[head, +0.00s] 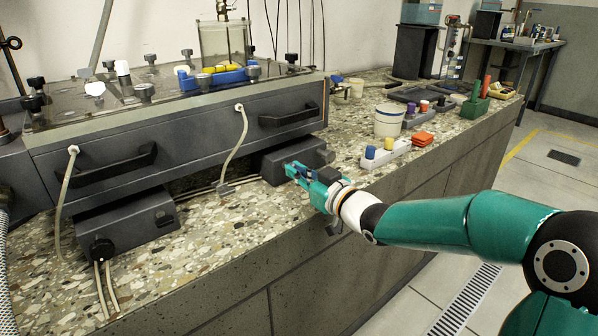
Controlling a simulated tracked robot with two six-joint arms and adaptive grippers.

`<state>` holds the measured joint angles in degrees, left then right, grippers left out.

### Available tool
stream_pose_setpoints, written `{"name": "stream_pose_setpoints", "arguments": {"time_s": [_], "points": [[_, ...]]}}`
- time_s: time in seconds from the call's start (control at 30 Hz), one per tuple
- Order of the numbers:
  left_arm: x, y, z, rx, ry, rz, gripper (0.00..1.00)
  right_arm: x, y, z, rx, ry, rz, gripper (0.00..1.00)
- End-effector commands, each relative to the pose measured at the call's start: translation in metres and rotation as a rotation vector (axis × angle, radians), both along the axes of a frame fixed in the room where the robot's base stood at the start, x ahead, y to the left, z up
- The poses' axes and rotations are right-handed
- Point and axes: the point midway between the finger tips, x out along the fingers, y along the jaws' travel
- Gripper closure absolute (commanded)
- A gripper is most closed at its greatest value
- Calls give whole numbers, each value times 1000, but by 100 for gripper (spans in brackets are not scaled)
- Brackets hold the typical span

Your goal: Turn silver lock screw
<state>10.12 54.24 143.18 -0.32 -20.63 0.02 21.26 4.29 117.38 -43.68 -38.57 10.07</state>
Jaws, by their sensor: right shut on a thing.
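My right gripper (293,170), teal and dark, comes in from the right with its fingertips at the front of a dark grey box (283,153) on the stone bench. It is shut on a small part at that box, taken to be the silver lock screw. The screw itself is hidden by the fingers, so its turn cannot be seen. My left gripper is not in view.
A long dark tank (190,130) with handles and hoses stands above the box. A second grey box (128,222) sits at left. A rack with coloured caps (385,153), a white tub (388,120) and an orange block (423,139) stand to the right. The front bench top is mostly clear.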

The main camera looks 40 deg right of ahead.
Motion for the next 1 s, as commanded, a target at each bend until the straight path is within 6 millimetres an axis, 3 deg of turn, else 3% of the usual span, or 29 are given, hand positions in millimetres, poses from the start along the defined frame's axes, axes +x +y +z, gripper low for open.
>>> {"name": "stream_pose_setpoints", "arguments": {"time_s": [0.37,1.0], "points": [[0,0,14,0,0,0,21,0,-1,1,167,16,-2,100],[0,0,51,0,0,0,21,0,-4,1,755,62,-5,100]]}}
